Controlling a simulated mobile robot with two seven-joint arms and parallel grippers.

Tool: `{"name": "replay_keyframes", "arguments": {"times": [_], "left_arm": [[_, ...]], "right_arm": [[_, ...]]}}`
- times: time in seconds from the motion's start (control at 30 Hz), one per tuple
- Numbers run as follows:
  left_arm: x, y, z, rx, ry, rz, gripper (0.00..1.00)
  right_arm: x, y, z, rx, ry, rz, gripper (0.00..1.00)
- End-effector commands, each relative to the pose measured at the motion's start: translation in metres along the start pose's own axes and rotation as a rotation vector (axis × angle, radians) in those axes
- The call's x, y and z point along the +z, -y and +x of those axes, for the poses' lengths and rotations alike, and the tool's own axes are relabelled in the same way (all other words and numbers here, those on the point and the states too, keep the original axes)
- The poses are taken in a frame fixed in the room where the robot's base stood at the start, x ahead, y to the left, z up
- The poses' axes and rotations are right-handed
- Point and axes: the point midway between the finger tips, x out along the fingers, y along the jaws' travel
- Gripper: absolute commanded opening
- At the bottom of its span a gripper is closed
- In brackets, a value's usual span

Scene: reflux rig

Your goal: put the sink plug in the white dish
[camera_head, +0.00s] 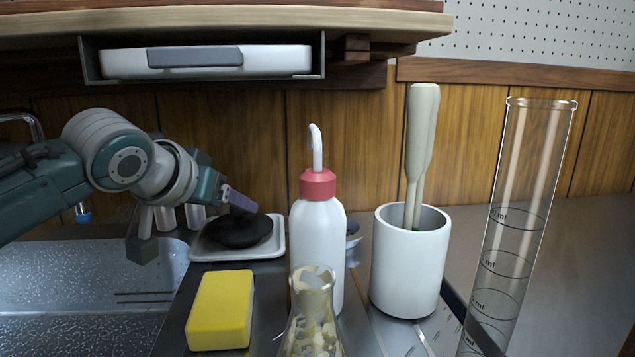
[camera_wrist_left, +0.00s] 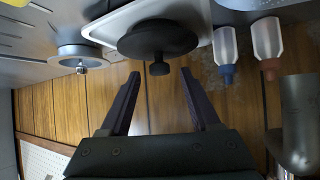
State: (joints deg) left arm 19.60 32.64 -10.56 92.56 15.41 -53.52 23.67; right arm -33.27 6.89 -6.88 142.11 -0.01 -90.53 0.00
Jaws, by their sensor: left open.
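The black round sink plug (camera_head: 238,233) sits in the shallow white dish (camera_head: 270,250) beside the sink. In the left wrist view the plug (camera_wrist_left: 158,37) is a dark disc whose knob points toward my fingers, with the white dish (camera_wrist_left: 200,12) around and behind it. My left gripper (camera_head: 240,203) is just above the plug, its fingers pointing right. In the left wrist view my left gripper (camera_wrist_left: 160,73) is open, with the knob near the gap between its fingertips and no finger closed on it. My right gripper is not in view.
A yellow sponge (camera_head: 221,310), a white wash bottle (camera_head: 317,235) and a flask (camera_head: 312,320) stand in front and right. A white mortar (camera_head: 409,265) and a tall cylinder (camera_head: 505,220) are farther right. A metal strainer (camera_wrist_left: 80,52) lies near the dish. A shelf (camera_head: 220,25) overhangs.

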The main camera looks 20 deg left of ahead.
Motion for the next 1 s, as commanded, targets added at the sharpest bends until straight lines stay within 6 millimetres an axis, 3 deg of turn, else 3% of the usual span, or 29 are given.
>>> {"name": "replay_keyframes", "arguments": {"times": [0.3, 0.5, 1.0], "left_arm": [[-0.003, 0.000, -0.068, 0.001, 0.002, 0.002, 0.63], [-0.002, 0.000, -0.099, 0.000, 0.000, 0.001, 0.63], [-0.002, -0.001, -0.110, 0.000, 0.003, 0.002, 0.63]], "right_arm": [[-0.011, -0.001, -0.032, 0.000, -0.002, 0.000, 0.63], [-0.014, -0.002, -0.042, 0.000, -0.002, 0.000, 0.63], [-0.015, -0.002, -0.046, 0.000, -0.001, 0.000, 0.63]]}}
